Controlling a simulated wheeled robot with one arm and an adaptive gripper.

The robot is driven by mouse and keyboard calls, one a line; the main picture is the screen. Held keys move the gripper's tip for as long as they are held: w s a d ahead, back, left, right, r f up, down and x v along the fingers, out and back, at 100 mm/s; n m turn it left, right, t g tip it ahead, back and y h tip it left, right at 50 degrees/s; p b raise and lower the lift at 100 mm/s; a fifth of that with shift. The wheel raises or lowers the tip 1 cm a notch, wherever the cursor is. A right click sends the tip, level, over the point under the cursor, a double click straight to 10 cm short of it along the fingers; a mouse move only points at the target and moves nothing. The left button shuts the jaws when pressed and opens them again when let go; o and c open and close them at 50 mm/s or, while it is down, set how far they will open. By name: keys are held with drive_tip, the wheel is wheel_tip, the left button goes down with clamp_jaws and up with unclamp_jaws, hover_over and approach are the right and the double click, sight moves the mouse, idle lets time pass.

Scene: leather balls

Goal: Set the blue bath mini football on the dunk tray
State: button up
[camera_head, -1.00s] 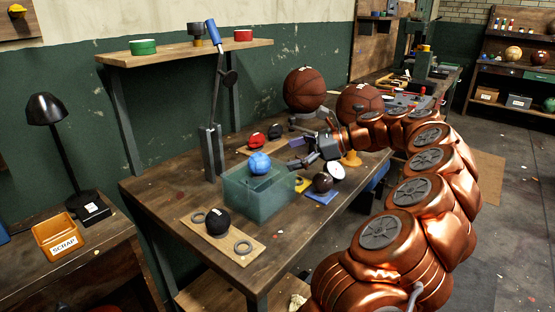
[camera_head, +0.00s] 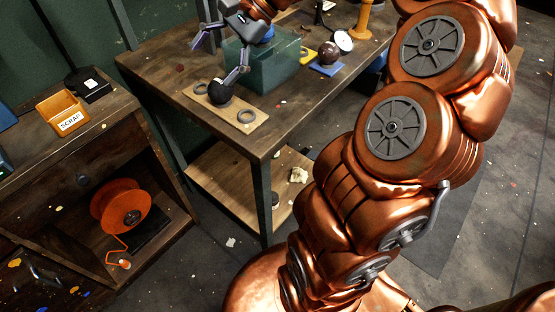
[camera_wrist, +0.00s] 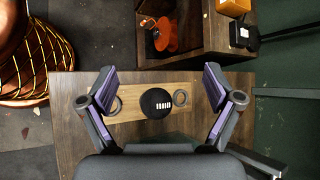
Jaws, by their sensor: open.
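The blue ball (camera_head: 267,36) shows only in part behind my gripper, at the top of the teal see-through tank (camera_head: 272,68). My gripper (camera_head: 213,60) is open and empty, pointing down near the tank's left side and over the wooden board (camera_head: 258,117). A black ball with a white label (camera_head: 219,91) sits on that board between two grey rings. In the wrist view the black ball (camera_wrist: 155,103) lies between my spread fingers (camera_wrist: 158,80), apart from both. I cannot tell which thing is the dunk tray.
A dark ball (camera_head: 328,52) stands by a blue pad (camera_head: 326,69) right of the tank. A lower side bench at left holds the orange SCRAP bin (camera_head: 64,113) and, below, an orange reel (camera_head: 121,204). The bench's front corner is bare.

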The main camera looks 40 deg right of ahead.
drive_tip(key=s+a+f+n+g+h, duration=0.2)
drive_tip(key=s+a+f+n, duration=0.25)
drive_tip(key=s, duration=0.25)
drive_tip(key=s+a+f+n+g+h, duration=0.2)
drive_tip(key=s+a+f+n, duration=0.1)
drive_tip(key=s+a, duration=0.25)
drive_tip(key=s+d+f+n+h, duration=0.2)
drive_tip(key=s+f+n, duration=0.1)
drive_tip(key=s, duration=0.4)
drive_tip(key=s+d+f+n+g+h, duration=0.1)
drive_tip(key=s+d+f+n+h, duration=0.2)
drive_tip(key=s, duration=0.4)
drive_tip(key=shift+f, duration=0.85)
drive_tip(key=shift+s, duration=0.1)
wheel_tip(320, 180, up, 11)
drive_tip(key=p, duration=1)
drive_tip(key=shift+p, duration=0.35)
